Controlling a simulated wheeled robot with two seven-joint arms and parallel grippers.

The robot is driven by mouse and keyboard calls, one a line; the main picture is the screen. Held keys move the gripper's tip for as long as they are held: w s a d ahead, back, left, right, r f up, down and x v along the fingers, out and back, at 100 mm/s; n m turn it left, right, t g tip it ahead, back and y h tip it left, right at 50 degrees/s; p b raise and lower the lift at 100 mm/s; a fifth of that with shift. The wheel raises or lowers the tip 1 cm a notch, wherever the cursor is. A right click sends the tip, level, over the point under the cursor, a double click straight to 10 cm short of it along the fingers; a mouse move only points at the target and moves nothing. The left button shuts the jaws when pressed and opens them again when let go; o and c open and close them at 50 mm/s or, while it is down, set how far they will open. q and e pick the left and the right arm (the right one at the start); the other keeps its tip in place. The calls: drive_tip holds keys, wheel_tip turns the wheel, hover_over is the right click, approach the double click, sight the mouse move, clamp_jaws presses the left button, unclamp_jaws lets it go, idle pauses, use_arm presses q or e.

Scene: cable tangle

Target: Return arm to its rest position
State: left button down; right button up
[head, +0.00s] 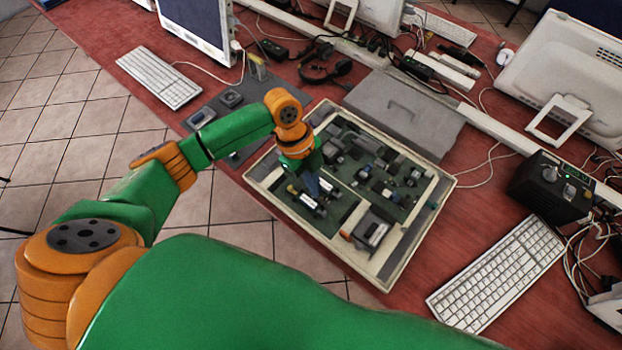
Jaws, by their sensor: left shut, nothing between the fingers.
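My left arm, green with orange joints, reaches in from the left. Its gripper (315,188) points down over the circuit board inside a shallow cream-coloured case (372,272). The gripper is shut and holds nothing. Its fingertips are small and dark against the board, and I cannot tell whether they touch it. My right gripper is not in view.
The red table (500,215) also bears keyboards, including a white one (497,272) at right, a closed grey case (402,112), a black box (550,187), monitors and loose cables. Headphones (326,68) lie behind. Tiled floor shows at left.

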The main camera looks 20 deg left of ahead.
use_arm(q)
drive_tip(key=s+d+f+n+t+h, duration=0.1)
drive_tip(key=s+d+f+n+t, duration=0.2)
drive_tip(key=s+d+n, duration=0.4)
drive_tip(key=s+a+n+t+y, duration=0.2)
drive_tip(key=s+a+n+y, duration=0.35)
drive_tip(key=a+n, duration=0.75)
wheel_tip(320, 180, down, 15)
drive_tip(key=s+g+h, duration=0.1)
drive_tip(key=s+a+f+g, duration=0.1)
drive_tip(key=s+f, duration=1)
drive_tip(key=s, duration=0.2)
drive_tip(key=shift+s+a+f+m+g, duration=0.2)
drive_tip(key=shift+a+m+g, duration=0.1)
drive_tip(key=shift+a+g, duration=0.1)
